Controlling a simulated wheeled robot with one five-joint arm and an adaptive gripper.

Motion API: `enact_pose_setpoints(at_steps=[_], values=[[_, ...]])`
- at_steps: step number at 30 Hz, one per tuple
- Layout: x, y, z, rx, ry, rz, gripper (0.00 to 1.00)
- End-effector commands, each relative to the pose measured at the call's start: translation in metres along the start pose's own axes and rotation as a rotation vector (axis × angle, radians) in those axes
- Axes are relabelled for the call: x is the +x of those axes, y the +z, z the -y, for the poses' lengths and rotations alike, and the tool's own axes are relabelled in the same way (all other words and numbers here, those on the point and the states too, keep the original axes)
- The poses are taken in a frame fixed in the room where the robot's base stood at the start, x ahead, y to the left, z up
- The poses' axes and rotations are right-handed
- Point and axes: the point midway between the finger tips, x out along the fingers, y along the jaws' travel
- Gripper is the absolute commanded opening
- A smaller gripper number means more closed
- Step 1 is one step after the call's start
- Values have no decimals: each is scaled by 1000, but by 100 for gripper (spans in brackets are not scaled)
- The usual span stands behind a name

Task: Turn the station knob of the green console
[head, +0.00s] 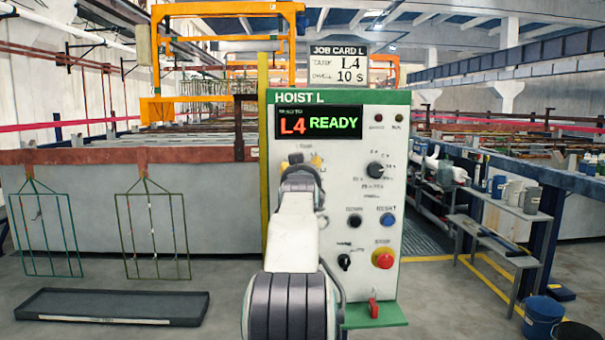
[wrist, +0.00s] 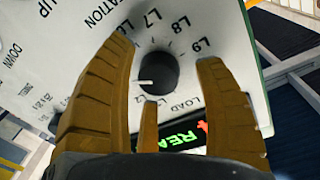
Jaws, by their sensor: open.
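The white console (head: 345,97) with green trim reads "HOIST L". Its display (head: 318,122) reads "L4 READY" beside small text too fine to tell. In the wrist view, the black station knob (wrist: 159,72) sits between the spread fingers of my gripper (wrist: 165,62). My gripper is open; I cannot tell whether a finger touches the knob. The knob's white pointer faces left in that turned view; the left finger hides the labels there. L7, L8, L9 and LOAD show around the dial. In the head view, my gripper (head: 299,163) and arm cover the station knob.
A job card (head: 339,64) above the console reads L4, 10 s. The console also carries a dwell knob (head: 376,170), a blue button (head: 388,219) and a red stop button (head: 383,258). Wire racks (head: 152,228) hang over a dark tray (head: 112,307) at left.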

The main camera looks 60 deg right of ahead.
Motion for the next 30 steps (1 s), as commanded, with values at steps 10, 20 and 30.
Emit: enact_pose_setpoints(at_steps=[10,20,30], values=[[-12,-1,0,0,0,0,63],[-56,-1,0,0,0,0,63],[-102,-1,0,0,-1,-1,63]])
